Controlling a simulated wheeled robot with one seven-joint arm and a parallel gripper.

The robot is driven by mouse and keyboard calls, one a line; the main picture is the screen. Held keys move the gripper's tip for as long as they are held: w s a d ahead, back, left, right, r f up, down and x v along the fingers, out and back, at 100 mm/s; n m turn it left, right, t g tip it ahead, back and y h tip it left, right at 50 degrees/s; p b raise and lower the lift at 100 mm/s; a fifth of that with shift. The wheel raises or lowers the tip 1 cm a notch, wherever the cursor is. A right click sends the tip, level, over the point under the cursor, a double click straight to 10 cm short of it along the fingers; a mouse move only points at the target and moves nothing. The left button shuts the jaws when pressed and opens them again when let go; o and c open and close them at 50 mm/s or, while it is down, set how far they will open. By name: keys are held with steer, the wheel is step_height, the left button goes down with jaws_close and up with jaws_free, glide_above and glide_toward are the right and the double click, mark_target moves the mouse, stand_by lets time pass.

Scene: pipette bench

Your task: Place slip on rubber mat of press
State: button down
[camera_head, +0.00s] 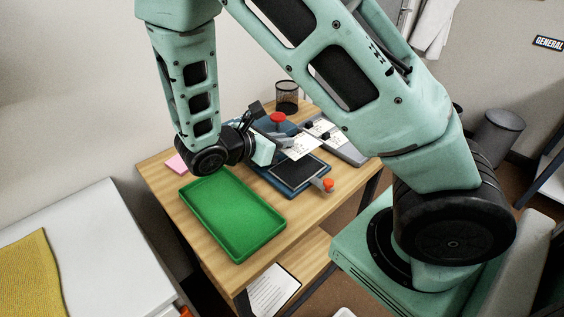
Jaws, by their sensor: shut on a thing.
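The white slip (302,147) has faint dark print and is held out to the right of my gripper (279,143). My gripper is shut on the slip's left edge; the fingertips are small and partly hidden. The press (285,189) has a blue base, with a dark rubber mat (298,170) on it and a red knob (277,118) at its back. The slip is over the back part of the press, behind the bare front of the mat. I cannot tell how high above the mat it is.
A green tray (233,216) lies at the front of the wooden table. A grey holder (351,152) with white slips stands right of the press. An orange-tipped part (328,184) sticks out at the press's front right.

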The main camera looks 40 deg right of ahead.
mark_target(281, 170)
steer(key=shift+f, duration=3.3)
steer(key=shift+f, duration=0.2)
steer(key=c, duration=1.4)
jaws_free()
steer(key=shift+c, duration=0.2)
steer(key=shift+r, duration=0.15)
